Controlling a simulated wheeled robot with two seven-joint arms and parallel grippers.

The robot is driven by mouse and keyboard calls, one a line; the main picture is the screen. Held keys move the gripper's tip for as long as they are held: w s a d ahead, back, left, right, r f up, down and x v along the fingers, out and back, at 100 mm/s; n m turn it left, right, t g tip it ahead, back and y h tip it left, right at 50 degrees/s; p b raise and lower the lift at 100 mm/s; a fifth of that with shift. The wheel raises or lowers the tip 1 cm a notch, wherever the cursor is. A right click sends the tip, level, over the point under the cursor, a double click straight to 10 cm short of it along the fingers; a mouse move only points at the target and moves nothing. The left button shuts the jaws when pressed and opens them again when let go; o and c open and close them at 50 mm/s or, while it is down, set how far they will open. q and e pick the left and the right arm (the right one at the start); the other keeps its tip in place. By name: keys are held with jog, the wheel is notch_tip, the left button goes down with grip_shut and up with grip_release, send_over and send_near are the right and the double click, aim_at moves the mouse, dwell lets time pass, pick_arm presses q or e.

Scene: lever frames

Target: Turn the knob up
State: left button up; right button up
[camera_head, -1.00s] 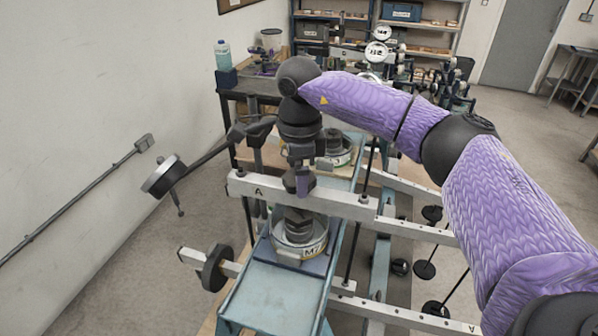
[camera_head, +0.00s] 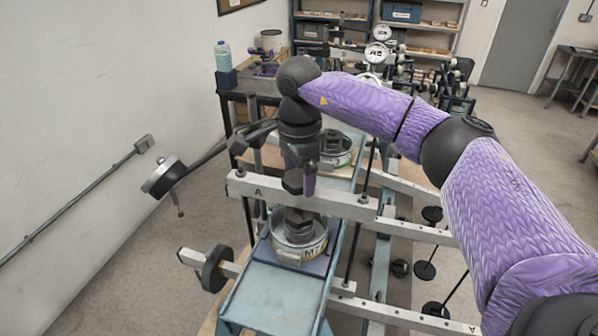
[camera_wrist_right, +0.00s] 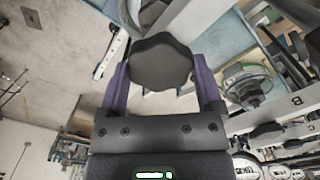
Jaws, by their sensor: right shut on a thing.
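A black lobed knob (camera_head: 292,182) stands at the front beam marked A. It also shows in the right wrist view (camera_wrist_right: 160,60), between the two purple fingers. My right gripper (camera_head: 301,184) points down from above and is shut on the knob, one finger on each side. The knob is partly hidden by the gripper in the head view. My left gripper is not in view.
The grey beam A (camera_head: 340,205) runs across under the gripper. Below it a white ring marked M7 (camera_head: 302,250) sits on a blue frame (camera_head: 275,295). Bare floor lies at lower left.

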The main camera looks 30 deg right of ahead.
aim_at(299, 177)
jog(key=shift+r, duration=0.1)
jog(key=o, duration=1)
notch_tip(299, 177, up, 10)
jog(key=shift+f+b, duration=0.1)
jog(key=shift+b, duration=0.5)
